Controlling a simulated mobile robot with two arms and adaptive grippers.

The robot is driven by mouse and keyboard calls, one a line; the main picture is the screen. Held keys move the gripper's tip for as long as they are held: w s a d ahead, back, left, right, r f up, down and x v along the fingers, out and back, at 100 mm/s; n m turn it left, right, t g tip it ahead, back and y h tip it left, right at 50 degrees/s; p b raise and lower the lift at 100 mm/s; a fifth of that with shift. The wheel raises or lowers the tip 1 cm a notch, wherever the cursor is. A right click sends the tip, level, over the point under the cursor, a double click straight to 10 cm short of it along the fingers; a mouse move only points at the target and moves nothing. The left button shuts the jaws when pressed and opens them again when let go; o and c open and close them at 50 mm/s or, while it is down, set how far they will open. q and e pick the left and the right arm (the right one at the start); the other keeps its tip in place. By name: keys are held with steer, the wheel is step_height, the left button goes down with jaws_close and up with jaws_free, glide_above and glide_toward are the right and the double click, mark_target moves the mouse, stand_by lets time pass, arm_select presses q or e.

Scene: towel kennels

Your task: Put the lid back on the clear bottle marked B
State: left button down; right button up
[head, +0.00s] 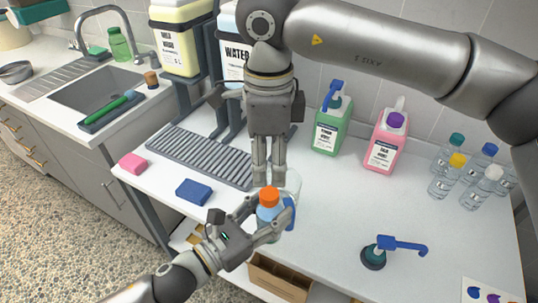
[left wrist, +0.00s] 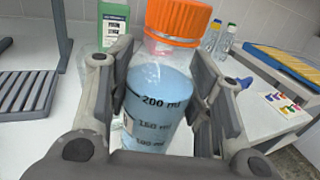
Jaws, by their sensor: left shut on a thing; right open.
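A clear bottle (left wrist: 160,100) with pale blue liquid and black volume marks stands upright between the fingers of my left gripper (head: 262,224), which is shut on it. The bottle also shows in the head view (head: 268,214). An orange lid (head: 269,196) sits at the bottle's top and also shows in the left wrist view (left wrist: 184,20); whether it is screwed tight I cannot tell. My right gripper (head: 269,180) is open, pointing down just above and behind the lid. No letter B is readable on the bottle.
A clear vessel (head: 293,184) stands close behind the bottle. A teal cap with a blue pump (head: 374,257) is on the counter at right. Green (head: 331,128) and pink (head: 385,145) jugs and several small bottles stand at the back. A blue sponge (head: 193,192) lies left.

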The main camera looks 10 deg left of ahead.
mark_target(269, 192)
steer(key=n, duration=0.3)
steer(key=shift+r, duration=0.15)
stand_by(0.3)
steer(key=shift+f, duration=4)
steer(key=c, duration=1.1)
steer(key=o, duration=1.2)
